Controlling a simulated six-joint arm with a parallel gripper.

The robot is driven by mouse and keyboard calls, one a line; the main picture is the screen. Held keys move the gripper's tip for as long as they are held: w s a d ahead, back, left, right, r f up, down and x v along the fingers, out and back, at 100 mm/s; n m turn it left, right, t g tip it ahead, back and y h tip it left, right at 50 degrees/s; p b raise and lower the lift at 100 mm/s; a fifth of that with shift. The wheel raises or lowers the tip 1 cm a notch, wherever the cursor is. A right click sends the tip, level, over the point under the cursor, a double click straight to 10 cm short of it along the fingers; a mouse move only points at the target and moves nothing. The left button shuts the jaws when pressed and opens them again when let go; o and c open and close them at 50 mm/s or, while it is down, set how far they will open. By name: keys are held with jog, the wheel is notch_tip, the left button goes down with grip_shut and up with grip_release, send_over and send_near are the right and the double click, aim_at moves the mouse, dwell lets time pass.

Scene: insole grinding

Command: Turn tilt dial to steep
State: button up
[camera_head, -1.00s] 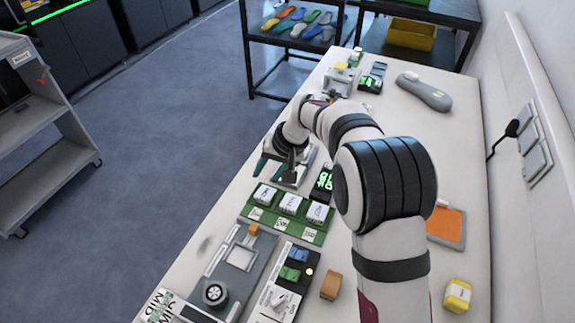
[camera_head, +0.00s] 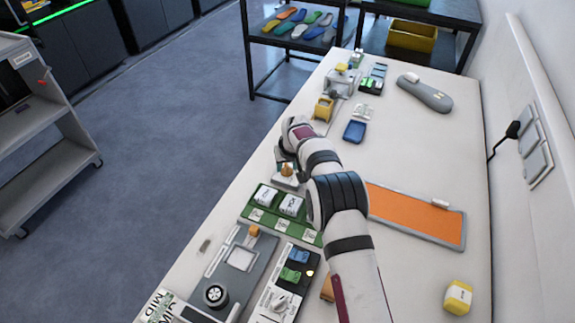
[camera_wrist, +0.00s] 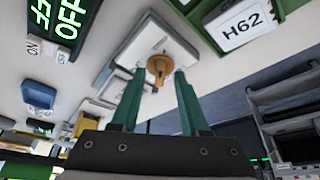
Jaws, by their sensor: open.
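An orange-brown knob (camera_wrist: 158,68) stands on a small white plate (camera_wrist: 140,38) in the wrist view. It also shows in the head view (camera_head: 287,170), just below my gripper; I take it for the tilt dial, but I cannot read a label or its setting. My gripper (camera_wrist: 158,80) is open, with its two green fingers either side of the knob in the picture. I see nothing held, and cannot tell whether a finger touches the knob.
A green rack (camera_head: 251,211) with white labelled boxes (camera_head: 265,196) stands close in front of the knob. A grey fixture with a black wheel (camera_head: 214,294) and a switch panel (camera_head: 278,302) lie nearer. An orange mat (camera_head: 415,213) lies right of my arm.

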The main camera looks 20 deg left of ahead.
jog(key=shift+c, duration=0.3)
grip_shut()
jog(key=shift+m+h, duration=0.3)
jog(key=shift+m, duration=0.4)
jog(key=shift+o, duration=0.3)
grip_release()
